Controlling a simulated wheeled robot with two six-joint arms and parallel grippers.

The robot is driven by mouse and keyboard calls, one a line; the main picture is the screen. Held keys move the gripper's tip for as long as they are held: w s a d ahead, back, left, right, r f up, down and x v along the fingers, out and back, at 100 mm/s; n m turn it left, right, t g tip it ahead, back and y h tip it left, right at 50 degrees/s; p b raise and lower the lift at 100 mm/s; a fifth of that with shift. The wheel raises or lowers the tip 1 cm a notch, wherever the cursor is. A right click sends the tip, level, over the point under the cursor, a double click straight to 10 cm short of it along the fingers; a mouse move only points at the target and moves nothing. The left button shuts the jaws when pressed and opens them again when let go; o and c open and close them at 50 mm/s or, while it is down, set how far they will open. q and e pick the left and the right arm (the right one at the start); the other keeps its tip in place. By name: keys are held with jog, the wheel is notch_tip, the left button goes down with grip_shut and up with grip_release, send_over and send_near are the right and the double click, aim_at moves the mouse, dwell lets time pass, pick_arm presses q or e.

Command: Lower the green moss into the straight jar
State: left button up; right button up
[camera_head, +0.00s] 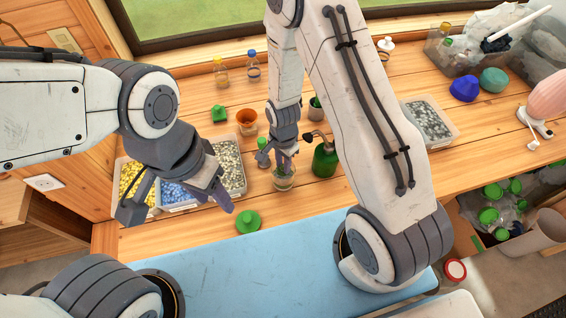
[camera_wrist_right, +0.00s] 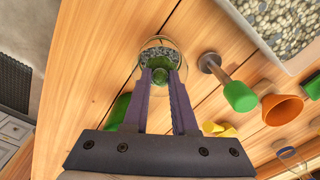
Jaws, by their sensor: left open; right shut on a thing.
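The straight jar (camera_head: 283,182) is clear glass and stands upright on the wooden bench, with grey gravel at its bottom. It also shows in the right wrist view (camera_wrist_right: 160,43). My right gripper (camera_head: 284,160) points down at the jar mouth and is shut on the green moss (camera_wrist_right: 160,75). In the right wrist view the moss and fingertips lie within the jar's outline; their exact depth is unclear. In the head view the moss is mostly hidden by the fingers. My left gripper (camera_head: 176,209) is open and empty, above the pebble trays left of the jar.
A green pump bottle (camera_head: 325,160) stands close right of the jar. A green-ended tamper (camera_wrist_right: 240,96) and an orange funnel (camera_head: 247,118) are nearby. Trays of yellow (camera_head: 130,177), blue and pale (camera_head: 231,160) pebbles stand left. A green lid (camera_head: 248,221) lies in front.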

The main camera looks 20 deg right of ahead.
jog(key=shift+f+b, duration=1.6)
jog(key=shift+f, duration=0.4)
dwell(1.2)
jog(key=o, duration=0.4)
jog(key=shift+r, duration=0.15)
jog(key=shift+r+p, duration=3)
jog(key=shift+r, duration=0.65)
